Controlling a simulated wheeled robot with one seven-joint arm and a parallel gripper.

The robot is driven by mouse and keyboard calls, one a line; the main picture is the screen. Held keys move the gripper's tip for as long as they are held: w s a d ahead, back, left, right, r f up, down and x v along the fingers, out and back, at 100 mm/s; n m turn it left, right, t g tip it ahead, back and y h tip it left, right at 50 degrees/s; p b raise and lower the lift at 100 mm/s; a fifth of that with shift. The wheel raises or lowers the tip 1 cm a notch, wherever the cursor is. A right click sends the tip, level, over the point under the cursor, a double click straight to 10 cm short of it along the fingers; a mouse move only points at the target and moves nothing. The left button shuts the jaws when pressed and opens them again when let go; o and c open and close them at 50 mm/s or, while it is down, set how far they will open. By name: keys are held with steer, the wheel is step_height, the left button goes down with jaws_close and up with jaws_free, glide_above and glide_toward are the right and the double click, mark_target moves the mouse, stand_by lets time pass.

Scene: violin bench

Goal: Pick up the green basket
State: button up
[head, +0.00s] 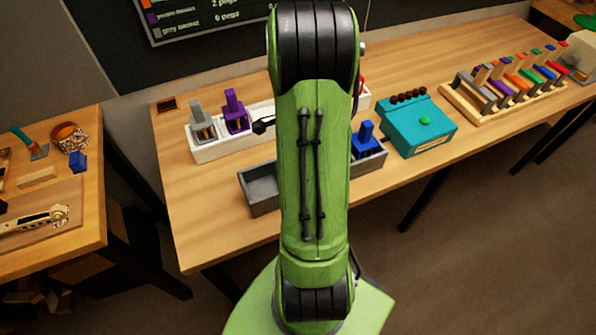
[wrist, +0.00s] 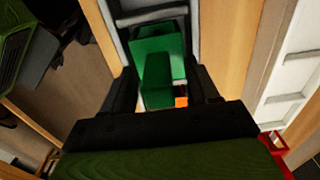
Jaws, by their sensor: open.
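In the wrist view the green basket (wrist: 157,68) sits in a grey tray (wrist: 150,18), between the two black fingers of my gripper (wrist: 160,78). The fingers are apart, one on each side of its upright green part. I cannot tell whether either finger touches it. A small orange patch (wrist: 181,101) shows beside it. In the head view my arm covers the green basket and the middle of the grey tray (head: 262,188).
A blue basket (head: 365,142) stands at the tray's right end. Behind is a white tray (head: 215,150) with grey (head: 200,120) and purple (head: 235,112) baskets. A teal box (head: 418,125) and a peg rack (head: 510,90) stand to the right. The bench front-left is clear.

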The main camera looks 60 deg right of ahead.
steer(key=shift+r, duration=0.1)
steer(key=shift+c, duration=0.2)
jaws_close()
